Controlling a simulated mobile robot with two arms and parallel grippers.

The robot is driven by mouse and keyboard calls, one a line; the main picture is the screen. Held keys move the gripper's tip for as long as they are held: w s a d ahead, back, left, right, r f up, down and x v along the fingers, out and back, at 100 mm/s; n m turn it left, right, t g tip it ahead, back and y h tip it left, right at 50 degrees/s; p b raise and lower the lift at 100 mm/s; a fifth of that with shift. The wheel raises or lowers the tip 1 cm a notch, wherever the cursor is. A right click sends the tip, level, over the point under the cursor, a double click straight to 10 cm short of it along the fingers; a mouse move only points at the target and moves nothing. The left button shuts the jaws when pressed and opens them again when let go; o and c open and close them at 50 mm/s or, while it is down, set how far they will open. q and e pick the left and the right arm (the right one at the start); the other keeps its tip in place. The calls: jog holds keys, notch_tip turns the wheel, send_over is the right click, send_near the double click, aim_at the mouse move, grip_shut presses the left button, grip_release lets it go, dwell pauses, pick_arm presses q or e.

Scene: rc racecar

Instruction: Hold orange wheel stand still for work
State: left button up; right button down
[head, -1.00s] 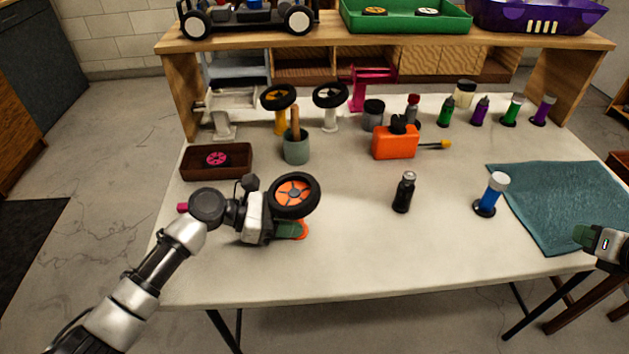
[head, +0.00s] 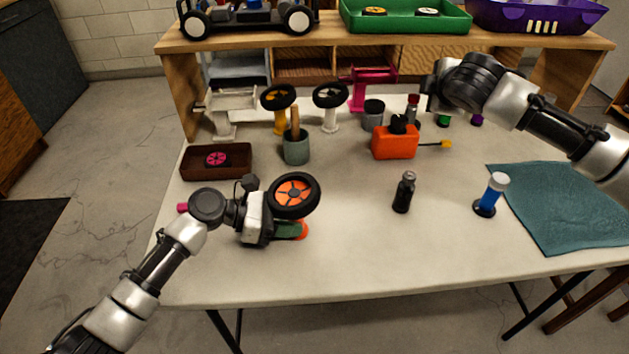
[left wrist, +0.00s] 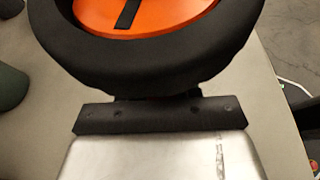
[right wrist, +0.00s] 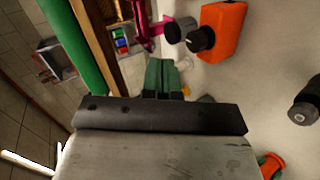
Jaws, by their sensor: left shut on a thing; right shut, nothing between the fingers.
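The orange wheel stand carries a black tyre with an orange rim (head: 294,193) at the table's left front. Its orange base (head: 302,229) shows just below the tyre; its post is hidden. My left gripper (head: 285,229) is shut on the stand, under the wheel. In the left wrist view the wheel (left wrist: 150,65) fills the top and hides the fingers. My right arm reaches in from the right over the table's back right, and its gripper is mostly hidden behind its wrist in the head view. In the right wrist view the right gripper's green fingers (right wrist: 163,78) are together and empty.
An orange can (head: 395,142), a black bottle (head: 404,192) and a blue bottle (head: 491,194) stand on the table (head: 350,255). A teal mat (head: 565,205) lies at right. A shelf with trays is behind. The front middle is clear.

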jog(key=s+a+f+g+y, duration=0.1)
jog(key=s+a+g, duration=0.15)
jog(key=a, duration=0.45)
jog(key=s+a+f+g+y, duration=0.1)
jog(key=s+a+g, duration=0.15)
jog(key=a, duration=0.35)
jog(key=n+g, duration=0.3)
jog(key=g, duration=0.4)
send_near(314, 184)
jog(key=shift+s+d+r, duration=0.1)
jog(key=shift+s, duration=0.05)
jog(key=shift+a+f, duration=0.15)
jog(key=shift+f, duration=1.6)
jog(key=shift+a+f, duration=0.15)
jog(key=shift+f, duration=1.65)
jog(key=shift+f, duration=0.1)
